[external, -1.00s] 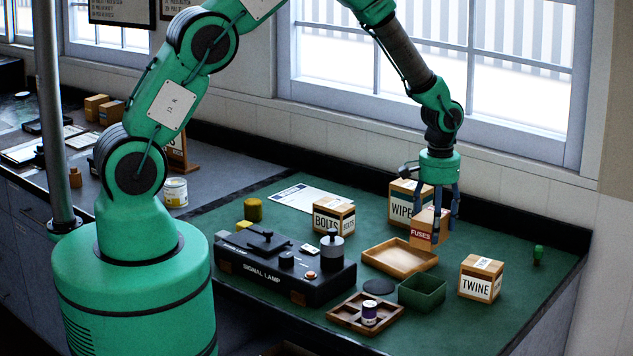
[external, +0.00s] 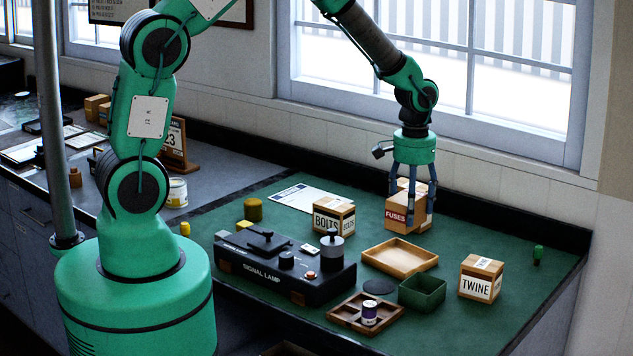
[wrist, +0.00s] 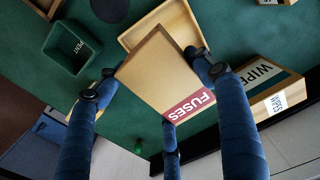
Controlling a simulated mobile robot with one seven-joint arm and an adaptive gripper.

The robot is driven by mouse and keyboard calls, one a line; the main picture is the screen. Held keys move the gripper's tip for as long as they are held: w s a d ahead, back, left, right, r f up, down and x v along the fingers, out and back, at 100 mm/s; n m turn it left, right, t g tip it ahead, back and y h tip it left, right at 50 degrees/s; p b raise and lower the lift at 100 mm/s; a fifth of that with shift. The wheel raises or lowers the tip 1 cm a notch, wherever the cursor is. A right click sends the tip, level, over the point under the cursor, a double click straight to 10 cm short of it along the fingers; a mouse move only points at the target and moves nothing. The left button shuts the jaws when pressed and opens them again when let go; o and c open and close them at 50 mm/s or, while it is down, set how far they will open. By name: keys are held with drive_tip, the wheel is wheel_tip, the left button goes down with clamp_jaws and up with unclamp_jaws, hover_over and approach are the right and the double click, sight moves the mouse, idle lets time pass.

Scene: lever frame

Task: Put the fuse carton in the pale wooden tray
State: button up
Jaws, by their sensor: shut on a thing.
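The fuse carton (external: 397,205), tan with a red FUSES band, is held in my gripper (external: 411,212) in the external view. In the wrist view the carton (wrist: 160,75) sits between the blue fingers of my gripper (wrist: 155,85), which are shut on it. The pale wooden tray (external: 376,262) lies on the green bench top, below and in front of the carton in the external view, and looks empty. In the wrist view the tray (wrist: 126,40) is partly hidden behind the carton.
The WIPES box (wrist: 265,85) stands close beside the carton and is mostly hidden in the external view. A BOLTS box (external: 333,217), signal lamp (external: 280,265), green bin (external: 422,294), dark divided tray (external: 345,318) and TWINE box (external: 480,277) surround the tray.

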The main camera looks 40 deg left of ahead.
drive_tip(key=shift+s+a+r, duration=0.2)
drive_tip(key=shift+s+a, duration=0.1)
drive_tip(key=shift+s, duration=0.1)
hover_over(404, 263)
drive_tip(key=shift+w+a+f+b, duration=0.1)
drive_tip(key=shift+f+b, duration=0.05)
drive_tip(key=shift+f, duration=1.45)
drive_tip(key=shift+w+f+b, duration=0.1)
drive_tip(key=shift+f+b, duration=0.05)
drive_tip(key=shift+f, duration=1.4)
drive_tip(key=shift+s+f, duration=0.1)
drive_tip(key=shift+f, duration=1.75)
drive_tip(key=shift+f, duration=0.2)
drive_tip(key=o, duration=1.3)
